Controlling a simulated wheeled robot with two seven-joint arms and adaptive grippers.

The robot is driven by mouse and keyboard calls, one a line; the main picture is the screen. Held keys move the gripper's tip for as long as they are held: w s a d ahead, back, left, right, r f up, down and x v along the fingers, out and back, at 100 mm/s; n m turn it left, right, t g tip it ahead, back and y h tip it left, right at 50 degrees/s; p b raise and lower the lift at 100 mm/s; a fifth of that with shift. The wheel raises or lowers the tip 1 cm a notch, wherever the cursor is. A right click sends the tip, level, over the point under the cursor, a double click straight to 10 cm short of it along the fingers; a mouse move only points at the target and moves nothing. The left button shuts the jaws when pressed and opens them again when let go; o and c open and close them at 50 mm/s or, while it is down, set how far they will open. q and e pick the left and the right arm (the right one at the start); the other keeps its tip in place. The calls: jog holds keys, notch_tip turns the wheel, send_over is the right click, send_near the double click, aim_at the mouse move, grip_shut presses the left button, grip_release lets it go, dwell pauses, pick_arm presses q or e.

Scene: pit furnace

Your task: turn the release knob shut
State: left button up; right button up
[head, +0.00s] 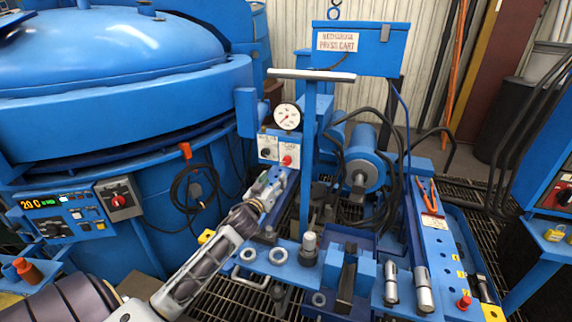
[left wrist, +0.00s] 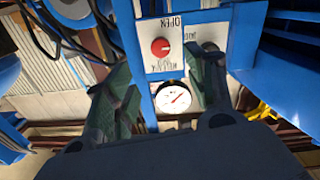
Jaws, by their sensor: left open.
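The release knob is a small red knob (head: 287,160) on a white plate below a round gauge on the blue press cart. In the left wrist view the picture is upside down, and the red knob (left wrist: 160,46) shows between the fingers, with the word OPEN on its plate. My left gripper (head: 275,176) is just below and in front of the knob, apart from it as far as I can see. In the left wrist view its green-grey fingers (left wrist: 160,80) are spread with nothing between them. My right gripper is out of view.
The gauge (head: 287,117) sits just above the plate, and a second, darker knob (head: 265,153) is to its left. A blue post (head: 308,150) stands close on the right. A blue furnace (head: 110,110) fills the left. Black cables hang on both sides.

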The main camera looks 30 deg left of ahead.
aim_at(286, 163)
pick_arm(q)
jog(key=shift+w+a+b, duration=0.25)
jog(key=shift+w+a, duration=0.05)
jog(key=shift+w, duration=1.05)
jog(key=shift+w+a+b, duration=0.25)
jog(key=shift+w+b, duration=0.05)
jog(key=shift+w, duration=1.1)
jog(key=shift+w+a+b, duration=0.25)
jog(key=shift+w+a, duration=0.05)
jog(key=shift+w, duration=1.05)
jog(key=shift+w+a+b, duration=0.15)
jog(key=shift+w+b, duration=0.05)
jog(key=shift+w, duration=0.5)
jog(key=shift+w+a+b, duration=0.1)
jog(key=shift+w+b, duration=0.05)
jog(key=shift+w, duration=0.5)
jog(key=shift+w+a, duration=0.15)
jog(key=shift+w, duration=0.8)
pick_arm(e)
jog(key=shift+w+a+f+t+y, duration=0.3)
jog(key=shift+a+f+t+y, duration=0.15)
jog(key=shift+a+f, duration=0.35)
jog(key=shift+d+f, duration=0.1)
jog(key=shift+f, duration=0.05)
